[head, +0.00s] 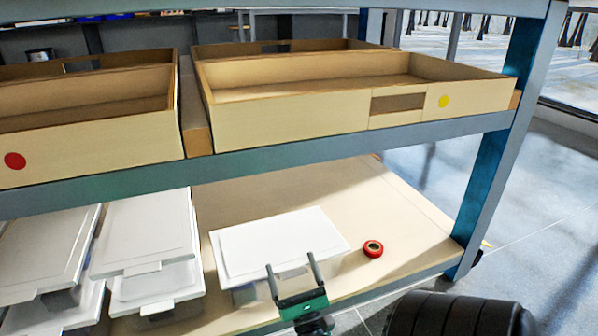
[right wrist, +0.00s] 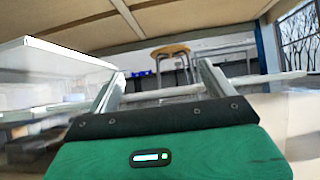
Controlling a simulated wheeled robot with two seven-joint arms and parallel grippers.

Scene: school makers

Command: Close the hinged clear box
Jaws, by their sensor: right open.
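The clear box (head: 325,266) with a white lid (head: 275,238) stands on the lower shelf, right of the stacked boxes. Its lid lies over the body; I cannot tell whether it is fully down. My right gripper (head: 290,261) is open and empty at the box's front edge, its fingers overlapping the lid in the head view. In the right wrist view, the open fingers (right wrist: 161,72) have a thin white strip behind them, probably the lid (right wrist: 265,83) edge-on. Contact cannot be told. My left gripper is not in view.
Stacked clear boxes with white lids (head: 150,225) stand to the left. A red tape roll (head: 373,249) lies right of the box on the lower shelf (head: 405,235). Wooden trays (head: 290,105) sit on the shelf above. A blue post (head: 490,150) bounds the right side.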

